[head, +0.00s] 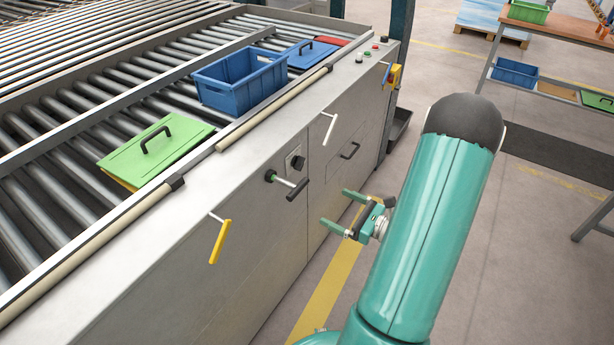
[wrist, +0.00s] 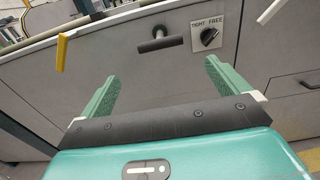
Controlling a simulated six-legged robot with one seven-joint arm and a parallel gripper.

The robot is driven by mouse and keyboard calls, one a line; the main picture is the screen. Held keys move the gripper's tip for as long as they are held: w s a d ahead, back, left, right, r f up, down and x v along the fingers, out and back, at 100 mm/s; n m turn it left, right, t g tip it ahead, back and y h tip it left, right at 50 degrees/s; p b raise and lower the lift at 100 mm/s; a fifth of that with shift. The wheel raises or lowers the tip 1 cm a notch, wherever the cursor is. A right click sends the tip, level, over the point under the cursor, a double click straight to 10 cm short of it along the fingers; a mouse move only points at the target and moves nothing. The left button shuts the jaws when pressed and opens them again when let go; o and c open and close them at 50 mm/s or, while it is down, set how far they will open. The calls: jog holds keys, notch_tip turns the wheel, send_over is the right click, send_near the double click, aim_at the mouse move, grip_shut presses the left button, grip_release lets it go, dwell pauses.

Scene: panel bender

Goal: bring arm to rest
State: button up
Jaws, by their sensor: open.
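My gripper (head: 338,210) is open and empty in the head view, in front of the grey machine's front panel. Its two teal fingers point at the panel and stand apart. In the wrist view my gripper (wrist: 160,88) faces a dark-ended handle (wrist: 160,44) and a black knob (wrist: 210,37) under a label reading TIGHT FREE. The handle also shows in the head view (head: 297,189), to the left of the fingers. I see no contact between the fingers and the panel. My teal arm fills the right middle of the head view.
The roller machine's front panel (head: 190,285) runs along the left, with a yellow lever (head: 220,241) and a white lever (head: 329,127) sticking out. A blue bin (head: 241,82) and a green lid (head: 156,151) lie on the rollers. Open floor (head: 530,260) lies to the right.

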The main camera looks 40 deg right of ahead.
jog(key=a+r+n+g+y, duration=0.2)
jog(key=a+r+n+g, duration=0.4)
jog(key=a+n, duration=0.4)
jog(key=a+r+n+g+y, duration=0.2)
jog(key=a+r+n+g, duration=0.4)
jog(key=a, duration=0.6)
jog(key=s+a+r+n+h, duration=0.3)
jog(key=r+n+h, duration=0.2)
jog(key=n, duration=0.3)
jog(key=s+a+r+n+h, duration=0.3)
jog(key=r+n+h, duration=0.2)
jog(key=n, duration=0.3)
jog(key=shift+s+r+t, duration=0.2)
jog(key=shift+s+t, duration=0.1)
jog(key=shift+s, duration=0.05)
jog(key=shift+d, duration=0.1)
